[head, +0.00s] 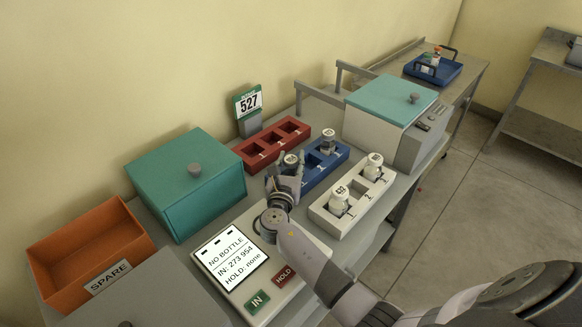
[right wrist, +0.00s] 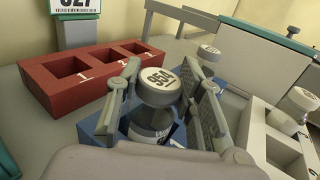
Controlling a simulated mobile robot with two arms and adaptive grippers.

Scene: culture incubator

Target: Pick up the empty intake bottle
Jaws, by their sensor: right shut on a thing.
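My right gripper (head: 287,178) is at the near-left end of the blue rack (head: 313,177). It is shut on a white-capped bottle (head: 291,160), which stands upright between its fingers. The right wrist view shows the bottle (right wrist: 157,88) with a number on its cap, seemingly 954 but hard to read. Whether the bottle's base sits in its slot or is lifted is hidden by the gripper. Another capped bottle (head: 328,142) stands in the far-right end of the blue rack. My left gripper is not in view.
A red rack (head: 262,149) with empty slots lies behind. A white rack (head: 329,224) at right holds two bottles (head: 340,200) (head: 373,166). A screen (head: 230,258) reads "NO BOTTLE, IN: 273 954, HOLD: none". A teal box (head: 176,205) and an orange bin (head: 75,240) stand left.

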